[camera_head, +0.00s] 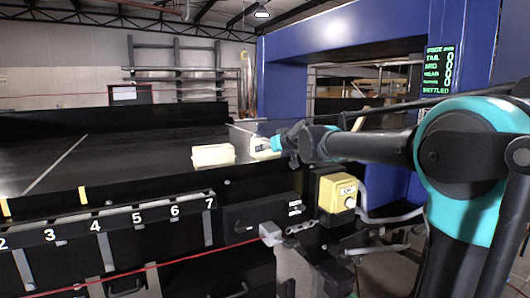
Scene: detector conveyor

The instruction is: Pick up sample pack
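A cream, box-shaped pack (213,155) lies on the dark conveyor belt (120,165) near its front edge. A second pale pack (261,147) is just to its right, partly hidden by my gripper (277,144). Either could be the sample pack; I cannot tell which. My arm reaches in from the right, with the gripper low over the belt. Its teal fingertips are at the right side of the second pack. The fingers are small and seen from behind, so I cannot tell whether they touch or grip it.
A blue gantry frame (355,28) spans the belt at the right. A yellow control box (337,193) stands on the front below my arm. A numbered row of slots (110,228) and a red cord run along the front. The belt's left part is clear.

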